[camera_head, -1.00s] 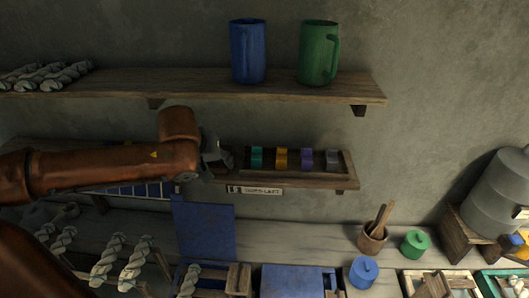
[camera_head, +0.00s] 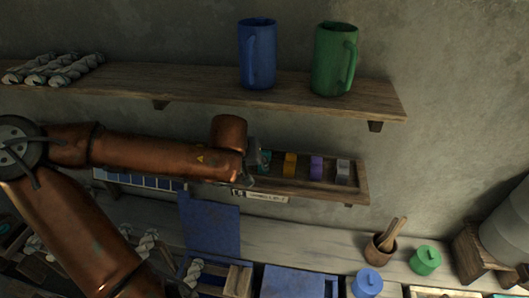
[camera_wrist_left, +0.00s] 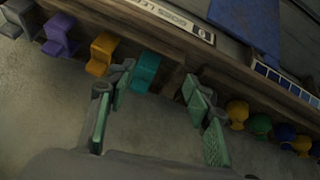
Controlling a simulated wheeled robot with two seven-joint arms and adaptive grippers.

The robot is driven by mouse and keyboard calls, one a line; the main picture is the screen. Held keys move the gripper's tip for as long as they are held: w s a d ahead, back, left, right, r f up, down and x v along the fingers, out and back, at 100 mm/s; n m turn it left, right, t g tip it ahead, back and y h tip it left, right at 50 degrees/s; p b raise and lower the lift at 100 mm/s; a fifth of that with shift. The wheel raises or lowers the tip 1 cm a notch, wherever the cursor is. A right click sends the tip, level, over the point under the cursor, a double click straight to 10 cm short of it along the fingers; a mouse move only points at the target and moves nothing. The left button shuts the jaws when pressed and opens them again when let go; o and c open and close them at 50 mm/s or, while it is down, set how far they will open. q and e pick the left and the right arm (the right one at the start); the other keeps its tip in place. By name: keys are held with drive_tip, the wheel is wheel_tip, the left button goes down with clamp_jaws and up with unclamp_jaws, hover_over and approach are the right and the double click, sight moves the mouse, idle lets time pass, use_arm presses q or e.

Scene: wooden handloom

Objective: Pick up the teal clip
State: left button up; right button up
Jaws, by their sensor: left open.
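The teal clip (camera_head: 264,158) sits at the left end of a row of coloured clips in the low wooden rack. In the head view my left gripper (camera_head: 254,166) is right beside it on its left and partly covers it. In the left wrist view the teal clip (camera_wrist_left: 146,70) shows just beyond the fingertips, nearer the finger on the picture's left. My left gripper (camera_wrist_left: 157,88) is open with green-padded fingers and nothing between them. My right gripper is not in view.
Yellow (camera_head: 290,164), purple (camera_head: 316,167) and grey (camera_head: 342,171) clips stand to the right in the rack (camera_head: 310,188). A shelf (camera_head: 200,88) with a blue mug (camera_head: 257,55) and a green mug (camera_head: 334,60) hangs above. Several coloured knobs (camera_wrist_left: 260,125) show in the wrist view.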

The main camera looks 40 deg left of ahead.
use_arm(q)
drive_tip(key=p, duration=0.3)
hover_over(264, 152)
drive_tip(key=s+d, duration=0.1)
drive_tip(key=s, duration=0.2)
drive_tip(key=shift+p, duration=0.4)
drive_tip(key=shift+x, duration=2.6)
drive_tip(key=shift+d, duration=0.1)
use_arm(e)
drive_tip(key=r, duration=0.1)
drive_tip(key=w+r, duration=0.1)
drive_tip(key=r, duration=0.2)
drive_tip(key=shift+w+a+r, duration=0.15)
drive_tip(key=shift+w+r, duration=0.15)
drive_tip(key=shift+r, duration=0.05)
use_arm(q)
drive_tip(key=shift+r, duration=0.1)
drive_tip(key=shift+c, duration=0.4)
drive_tip(key=c, duration=1.1)
